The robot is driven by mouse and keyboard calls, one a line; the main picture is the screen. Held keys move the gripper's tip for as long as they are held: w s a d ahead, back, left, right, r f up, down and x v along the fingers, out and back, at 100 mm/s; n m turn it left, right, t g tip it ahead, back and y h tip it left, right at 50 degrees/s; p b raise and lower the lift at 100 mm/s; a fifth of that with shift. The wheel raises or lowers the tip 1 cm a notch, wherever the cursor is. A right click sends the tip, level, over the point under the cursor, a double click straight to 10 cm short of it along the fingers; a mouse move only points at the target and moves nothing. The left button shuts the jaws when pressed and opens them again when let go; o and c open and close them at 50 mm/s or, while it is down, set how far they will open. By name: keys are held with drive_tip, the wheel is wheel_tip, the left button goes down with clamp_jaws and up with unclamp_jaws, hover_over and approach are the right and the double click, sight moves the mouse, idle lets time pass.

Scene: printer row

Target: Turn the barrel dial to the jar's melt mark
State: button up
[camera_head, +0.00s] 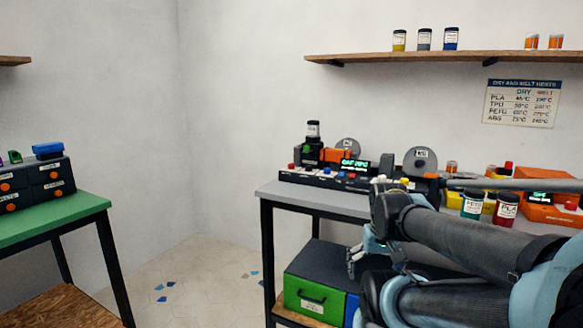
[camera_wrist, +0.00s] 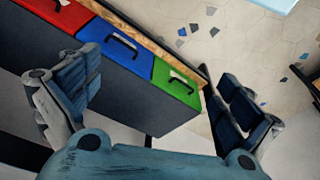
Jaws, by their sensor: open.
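Two labelled jars, one green reading PETG (camera_head: 472,205) and one dark red reading PLA (camera_head: 506,210), stand at the right of the grey bench. A dark jar with a white label (camera_head: 313,129) sits on top of the machine at the bench's left end. A green-lit display (camera_head: 355,164) there seems to read OFF 20°C. I cannot make out which part is the barrel dial. My gripper (camera_head: 357,262) hangs in front of the bench, below its top. In the wrist view my gripper (camera_wrist: 158,100) is open, with nothing between its fingers.
A dry and melt chart (camera_head: 520,102) hangs on the wall. Below the grey bench (camera_head: 340,203) are green (camera_wrist: 178,82), blue (camera_wrist: 105,52) and red (camera_wrist: 62,12) drawer fronts. A green table (camera_head: 45,222) stands left; the tiled floor between is clear.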

wheel_tip(320, 180, up, 2)
drive_tip(key=shift+a+r+n, duration=0.1)
drive_tip(key=shift+n, duration=0.2)
drive_tip(key=c, duration=0.9)
drive_tip(key=w+r+n, duration=0.1)
drive_tip(key=w+r, duration=0.1)
drive_tip(key=r, duration=0.1)
drive_tip(key=w+a+r+n, duration=0.1)
drive_tip(key=w+r+n, duration=0.1)
drive_tip(key=w+r, duration=0.1)
drive_tip(key=w+r+n, duration=0.1)
drive_tip(key=w+r, duration=0.1)
drive_tip(key=r, duration=0.1)
drive_tip(key=shift+w+a+r+n, duration=0.3)
drive_tip(key=shift+w+r, duration=0.1)
drive_tip(key=shift+c, duration=0.7)
wheel_tip(320, 180, up, 22)
drive_tip(key=n+g, duration=0.2)
drive_tip(key=n, duration=2.2)
hover_over(292, 164)
drive_tip(key=shift+y, duration=0.3)
drive_tip(key=f, duration=1.6)
drive_tip(key=shift+w+f, duration=0.2)
drive_tip(key=shift+f, duration=0.05)
drive_tip(key=shift+c, duration=0.6)
drive_tip(key=c, duration=1)
